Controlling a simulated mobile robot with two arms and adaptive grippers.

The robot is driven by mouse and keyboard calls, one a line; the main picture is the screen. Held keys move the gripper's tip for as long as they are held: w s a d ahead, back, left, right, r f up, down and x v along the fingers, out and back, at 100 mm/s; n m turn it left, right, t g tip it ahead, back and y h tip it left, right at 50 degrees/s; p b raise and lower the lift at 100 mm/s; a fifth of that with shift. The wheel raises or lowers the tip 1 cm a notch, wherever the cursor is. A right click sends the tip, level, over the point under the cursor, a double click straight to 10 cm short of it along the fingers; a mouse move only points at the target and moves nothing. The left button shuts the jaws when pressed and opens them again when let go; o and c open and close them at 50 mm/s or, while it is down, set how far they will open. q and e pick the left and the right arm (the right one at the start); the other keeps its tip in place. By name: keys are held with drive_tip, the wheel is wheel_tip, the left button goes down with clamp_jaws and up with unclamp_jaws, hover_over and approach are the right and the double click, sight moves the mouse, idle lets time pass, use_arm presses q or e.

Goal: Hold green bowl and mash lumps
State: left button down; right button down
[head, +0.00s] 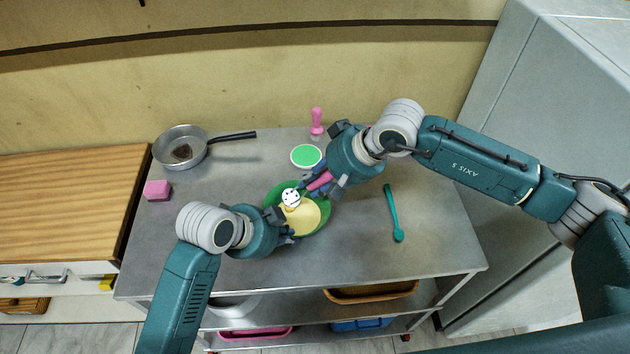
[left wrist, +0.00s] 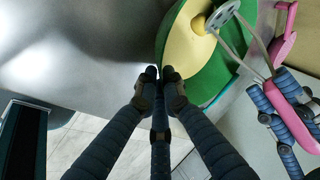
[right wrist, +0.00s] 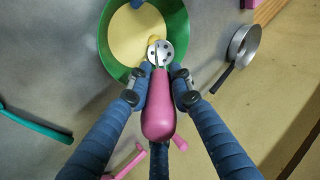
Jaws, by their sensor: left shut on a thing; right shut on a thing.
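The green bowl (head: 322,225) stands on the metal table and holds a flat yellow mash (head: 300,220). My left gripper (head: 289,236) is shut on the bowl's near rim; its fingertips meet the rim in the left wrist view (left wrist: 165,73). My right gripper (head: 317,190) is shut on the pink handle of a masher (right wrist: 158,110). The masher's round perforated head (head: 291,197) is over the bowl's far-left part. A yellow lump (left wrist: 199,25) shows at the masher head in the left wrist view. Whether the head presses on the mash is hard to tell.
A pan (head: 181,148) stands at the back left, with a pink block (head: 157,190) nearer. A green disc (head: 306,156) and an upright pink tool (head: 317,121) are behind the bowl. A teal spoon (head: 394,213) lies to the right. The table's right side is mostly clear.

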drive_tip(key=shift+f, duration=0.3)
drive_tip(key=shift+s, duration=0.1)
drive_tip(key=shift+s+a+f, duration=0.1)
drive_tip(key=shift+s+a, duration=0.1)
drive_tip(key=shift+s, duration=1.75)
drive_tip(key=shift+w+d, duration=0.15)
drive_tip(key=shift+w, duration=0.85)
drive_tip(key=shift+w+d, duration=0.15)
drive_tip(key=shift+w, duration=0.85)
drive_tip(key=shift+a+r, duration=0.1)
drive_tip(key=shift+r, duration=3.1)
